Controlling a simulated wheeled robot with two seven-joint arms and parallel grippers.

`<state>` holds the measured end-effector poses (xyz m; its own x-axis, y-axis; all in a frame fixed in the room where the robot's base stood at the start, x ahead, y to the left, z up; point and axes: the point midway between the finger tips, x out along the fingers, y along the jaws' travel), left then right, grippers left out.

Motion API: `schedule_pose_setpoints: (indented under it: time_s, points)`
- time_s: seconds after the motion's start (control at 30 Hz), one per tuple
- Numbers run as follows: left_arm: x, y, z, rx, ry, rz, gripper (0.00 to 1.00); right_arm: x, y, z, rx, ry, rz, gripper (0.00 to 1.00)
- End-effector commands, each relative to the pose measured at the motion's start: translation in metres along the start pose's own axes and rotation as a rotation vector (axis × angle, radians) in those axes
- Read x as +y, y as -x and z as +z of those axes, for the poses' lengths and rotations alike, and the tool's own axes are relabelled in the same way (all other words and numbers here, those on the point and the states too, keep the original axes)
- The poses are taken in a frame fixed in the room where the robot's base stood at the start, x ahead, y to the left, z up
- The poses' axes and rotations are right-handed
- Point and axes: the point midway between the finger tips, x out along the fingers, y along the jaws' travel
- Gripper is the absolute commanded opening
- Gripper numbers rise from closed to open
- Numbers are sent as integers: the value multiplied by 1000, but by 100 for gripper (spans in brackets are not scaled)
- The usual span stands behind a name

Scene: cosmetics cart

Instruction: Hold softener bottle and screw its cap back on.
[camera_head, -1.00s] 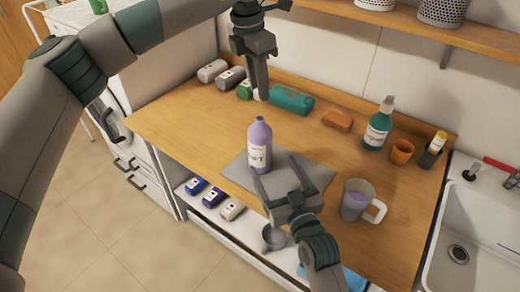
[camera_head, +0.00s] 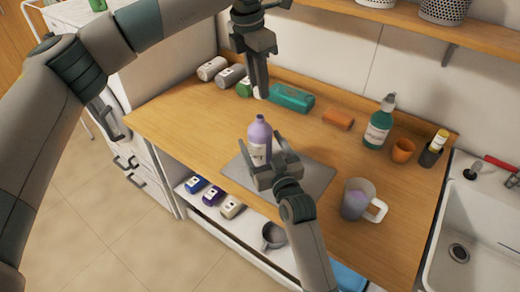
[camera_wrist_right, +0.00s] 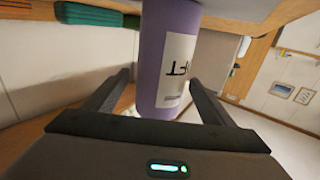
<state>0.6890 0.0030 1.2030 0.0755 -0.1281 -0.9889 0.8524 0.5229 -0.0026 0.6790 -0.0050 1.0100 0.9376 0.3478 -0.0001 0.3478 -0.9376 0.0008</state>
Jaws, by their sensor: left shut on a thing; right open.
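The lavender softener bottle (camera_head: 260,133) stands upright on a grey mat (camera_head: 317,180), its neck bare. My right gripper (camera_head: 266,151) is open at the bottle, hiding part of its lower body. In the right wrist view the bottle (camera_wrist_right: 166,50) with its white label lies between the two spread fingers, with a gap visible on the left side. My left gripper (camera_head: 261,92) is shut, pointing down above the back of the counter, behind the bottle. A small pale piece, apparently the cap (camera_head: 257,93), shows at its fingertips, mostly hidden.
A sink (camera_head: 480,220) lies at right.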

Motion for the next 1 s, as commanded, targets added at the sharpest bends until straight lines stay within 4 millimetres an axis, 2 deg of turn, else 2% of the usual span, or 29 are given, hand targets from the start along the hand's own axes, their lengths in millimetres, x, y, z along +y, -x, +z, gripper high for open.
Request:
schedule_pose_setpoints:
  time_s: [0.2, 0.53, 0.57, 0.8, 1.0]
  points:
    - [0, 0, 0, 0, 0, 0, 3, 0, -15, 0, 0, -1, -1, 77]
    - [0, 0, 0, 0, 0, 0, 3, 0, -17, 0, 0, -1, 0, 77]
    - [0, 0, 0, 0, 0, 0, 3, 0, -17, 0, 0, -1, -1, 72]
    - [0, 0, 0, 0, 0, 0, 3, 0, -17, 0, 0, 0, -1, 15]
    - [0, -7, -1, 1, 0, 0, 3, 0, -17, 0, 0, 0, -1, 15]
